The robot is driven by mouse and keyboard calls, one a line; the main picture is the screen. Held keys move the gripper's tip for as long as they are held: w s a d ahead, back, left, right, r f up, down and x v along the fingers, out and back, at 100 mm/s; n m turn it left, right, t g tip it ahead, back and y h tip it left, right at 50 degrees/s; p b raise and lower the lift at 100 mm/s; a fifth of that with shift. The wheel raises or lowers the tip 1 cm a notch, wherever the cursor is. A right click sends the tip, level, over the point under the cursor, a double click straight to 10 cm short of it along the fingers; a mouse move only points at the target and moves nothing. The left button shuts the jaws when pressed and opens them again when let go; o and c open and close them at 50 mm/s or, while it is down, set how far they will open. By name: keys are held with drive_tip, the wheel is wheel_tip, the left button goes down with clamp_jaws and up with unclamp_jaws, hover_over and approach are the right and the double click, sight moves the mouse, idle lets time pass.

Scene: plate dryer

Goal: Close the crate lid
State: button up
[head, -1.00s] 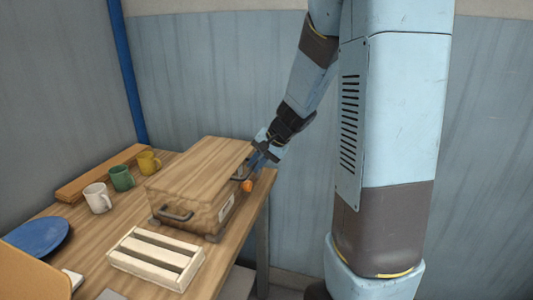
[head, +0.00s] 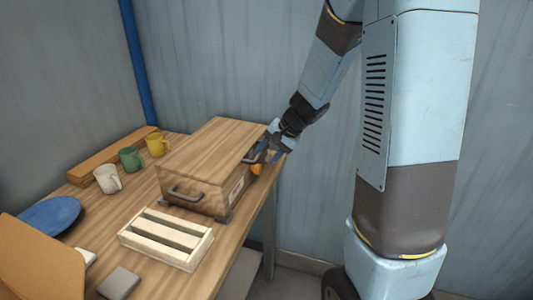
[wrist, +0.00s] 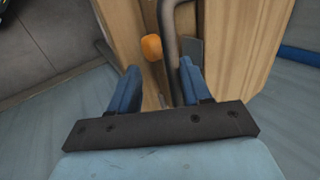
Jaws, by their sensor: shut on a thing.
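The wooden crate (head: 200,194) stands on the table with its wooden lid (head: 213,140) lying over its top, close to flat. I cannot tell whether a gap remains under the lid's far right edge. A dark handle (head: 186,195) is on the near end. Another dark handle (head: 254,156) is at the right side, with an orange knob (head: 256,169) below it. My gripper (head: 272,150) is at that right side, shut on the handle. In the wrist view the grey handle bar (wrist: 171,45) runs down between my fingertips (wrist: 160,72), against the right finger, beside the orange knob (wrist: 152,47).
A slatted white rack (head: 166,238) sits in front of the crate. White (head: 107,179), green (head: 130,158) and yellow (head: 156,145) mugs stand left of it. A blue plate (head: 50,215) lies farther left. The table's right edge is close to the crate.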

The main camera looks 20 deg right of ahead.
drive_tip(key=shift+o, duration=0.7)
drive_tip(key=shift+d, duration=0.15)
drive_tip(key=v, duration=1.3)
drive_tip(key=shift+r, duration=0.35)
drive_tip(key=shift+s, duration=0.15)
drive_tip(key=s+a+r+n+t+h, duration=0.1)
drive_tip(key=s+r+n+h, duration=0.1)
drive_tip(key=s, duration=0.8)
drive_tip(key=s+a+r+n+h, duration=0.1)
drive_tip(key=s+r+n+h, duration=0.2)
drive_tip(key=s, duration=0.8)
drive_tip(key=shift+s+r+n+t+h, duration=0.15)
drive_tip(key=shift+r+n+t+h, duration=0.2)
drive_tip(key=shift+r+n, duration=0.5)
